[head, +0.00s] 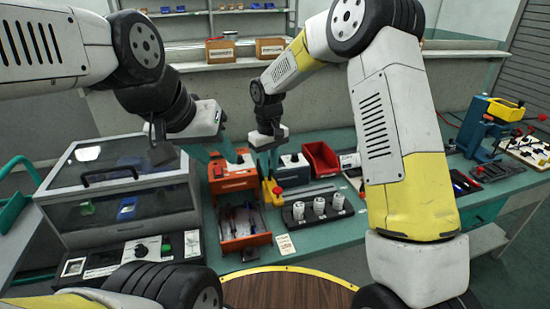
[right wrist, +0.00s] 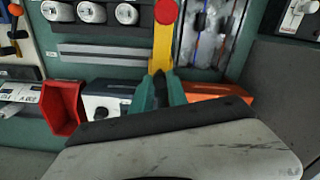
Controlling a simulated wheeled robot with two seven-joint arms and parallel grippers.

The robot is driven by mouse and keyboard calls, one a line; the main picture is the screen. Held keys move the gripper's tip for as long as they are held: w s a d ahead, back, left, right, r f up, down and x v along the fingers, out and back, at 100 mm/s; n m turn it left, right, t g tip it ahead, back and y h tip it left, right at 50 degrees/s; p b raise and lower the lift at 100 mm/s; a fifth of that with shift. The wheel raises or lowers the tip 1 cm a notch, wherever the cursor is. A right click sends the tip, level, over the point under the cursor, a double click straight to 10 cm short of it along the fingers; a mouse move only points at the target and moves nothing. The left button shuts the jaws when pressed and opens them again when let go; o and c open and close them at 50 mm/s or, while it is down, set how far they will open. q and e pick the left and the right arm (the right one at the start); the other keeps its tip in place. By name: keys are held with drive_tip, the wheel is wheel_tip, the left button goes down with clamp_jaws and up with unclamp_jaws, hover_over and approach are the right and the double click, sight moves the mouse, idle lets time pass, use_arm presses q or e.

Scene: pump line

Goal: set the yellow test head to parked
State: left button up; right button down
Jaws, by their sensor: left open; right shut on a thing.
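The yellow test head (head: 272,188), an upright yellow arm with a red knob, stands beside the orange test stand (head: 232,180) on the bench. In the right wrist view the yellow arm (right wrist: 163,48) runs up from between my teal fingers to its red knob. My right gripper (right wrist: 161,90) is shut on the lower visible part of the test head; the exact contact is partly hidden. In the head view my right gripper (head: 270,158) is just above and behind it. My left gripper (head: 215,154) is open and empty above the orange stand.
A red bin (head: 320,158) and a grey-white device (head: 291,168) stand to the right. A dark rack with white cylinders (head: 318,208) is in front of them. A tray of slender parts (head: 243,226) lies before the orange stand. A clear-lidded cabinet (head: 122,190) is at left.

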drive_tip(key=shift+s+a, duration=0.15)
drive_tip(key=shift+a, duration=0.15)
drive_tip(key=c, duration=1.3)
unclamp_jaws()
drive_tip(key=shift+r, duration=0.25)
wheel_tip(320, 180, up, 7)
drive_tip(key=shift+r, duration=0.15)
